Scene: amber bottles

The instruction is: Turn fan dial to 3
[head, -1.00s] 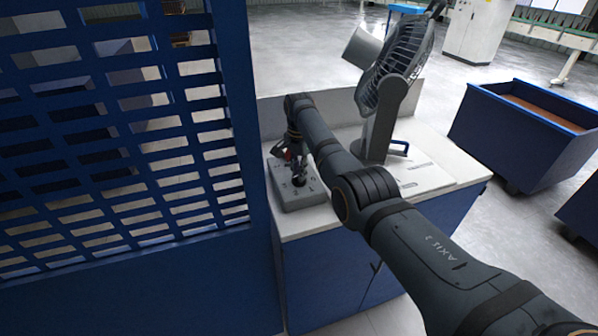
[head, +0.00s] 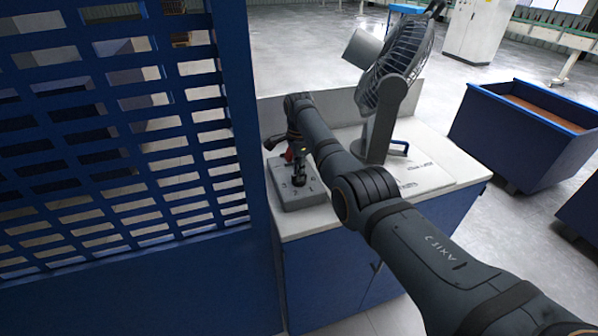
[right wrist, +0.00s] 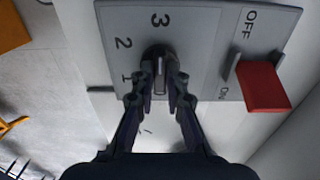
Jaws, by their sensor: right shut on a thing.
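The grey control box (head: 313,193) sits on the white cabinet top, left of the fan (head: 388,80). My right gripper (head: 299,180) points down over it and is shut on the dial (right wrist: 158,57). In the right wrist view the fingertips (right wrist: 160,88) are on both sides of the dark knob's ridge, which runs up and down in the picture. The marks 1, 2 and 3 (right wrist: 160,20) show around its left and upper side, with 3 straight above the knob. I cannot tell which end of the ridge is the pointer. My left gripper is not in view.
A red switch (right wrist: 264,87) sits on the same box between OFF and ON marks, beside the right finger. A blue slotted panel (head: 200,160) stands close on the left. A blue bin (head: 520,140) stands at the right.

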